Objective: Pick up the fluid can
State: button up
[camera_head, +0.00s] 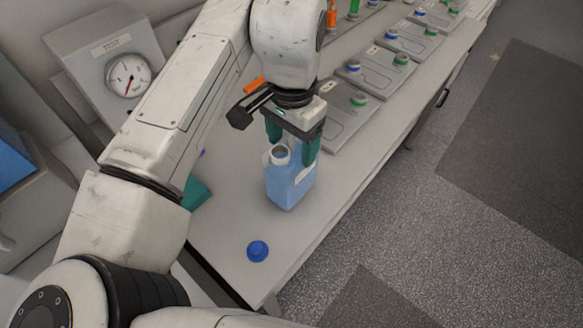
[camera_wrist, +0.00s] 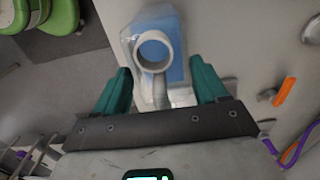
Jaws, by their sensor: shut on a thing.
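The fluid can (camera_head: 289,187) is a translucent container with blue fluid and an open round neck without a cap. It looks upright over the bench near its front edge; I cannot tell whether its base touches the bench. My gripper (camera_head: 292,148) is above it with its green fingers on either side of the can's upper part, shut on it. In the wrist view, the can (camera_wrist: 179,68) shows its white ring-like neck between the fingertips of my gripper (camera_wrist: 160,75). The exact finger contact is partly hidden.
A blue cap (camera_head: 258,251) lies on the bench (camera_head: 228,232) nearer me. Grey modules with blue and green knobs (camera_head: 385,70) line the bench behind the can. A gauge box marked TEST (camera_head: 110,62) stands at left. An orange item (camera_wrist: 284,91) lies at right in the wrist view.

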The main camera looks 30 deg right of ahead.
grip_shut()
jog(key=shift+r, duration=0.15)
